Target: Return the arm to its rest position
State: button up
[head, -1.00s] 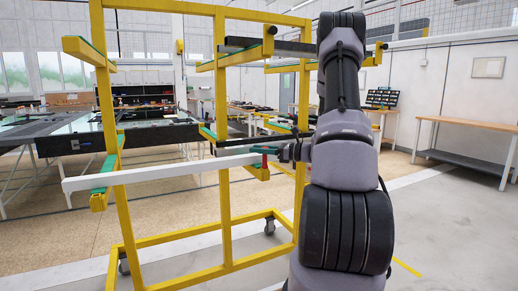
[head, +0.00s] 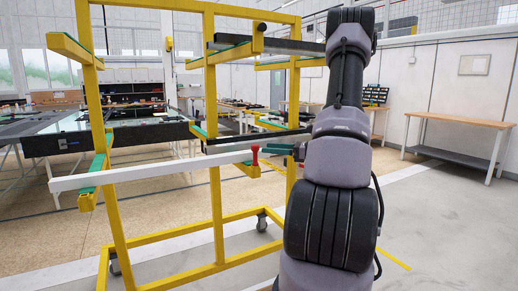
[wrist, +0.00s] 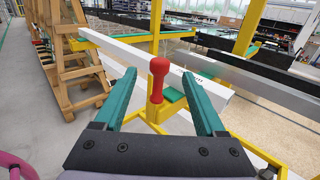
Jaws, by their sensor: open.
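My gripper (wrist: 165,105) is open in the wrist view, with two teal fingers spread apart and nothing held between them. A red knob-topped piece (wrist: 158,78) stands upright beyond the fingers, in line with the gap between them. It also shows in the head view (head: 255,155), at the right end of a long white bar (head: 150,175). The bar rests across green-padded arms of a yellow rack (head: 215,180). In the head view my arm rises on the right and hides part of the rack; the gripper is small there, just right of the red piece.
A dark bar (head: 290,46) lies on the rack's upper arms. A wooden trestle (wrist: 75,50) stands left in the wrist view. A worktable (head: 110,138) is behind the rack and a wooden bench (head: 465,122) at right. The floor at right is clear.

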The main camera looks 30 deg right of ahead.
jog(key=shift+v, duration=1.05)
jog(key=s+a+r+n+g+h, duration=0.1)
jog(key=s+a+r+n+g, duration=0.4)
jog(key=a, duration=0.4)
jog(key=s+a+r+n+g+h, duration=0.1)
jog(key=s+a+r+n+g, duration=0.1)
jog(key=s+a+n+g, duration=0.5)
jog(key=s+a+r+n+t+h, duration=0.6)
jog(key=s+r+n+t+h, duration=0.1)
jog(key=s+r+n+h, duration=0.1)
jog(key=s+n+h, duration=0.1)
jog(key=n, duration=0.1)
jog(key=shift+r+n, duration=0.2)
jog(key=shift+n, duration=0.1)
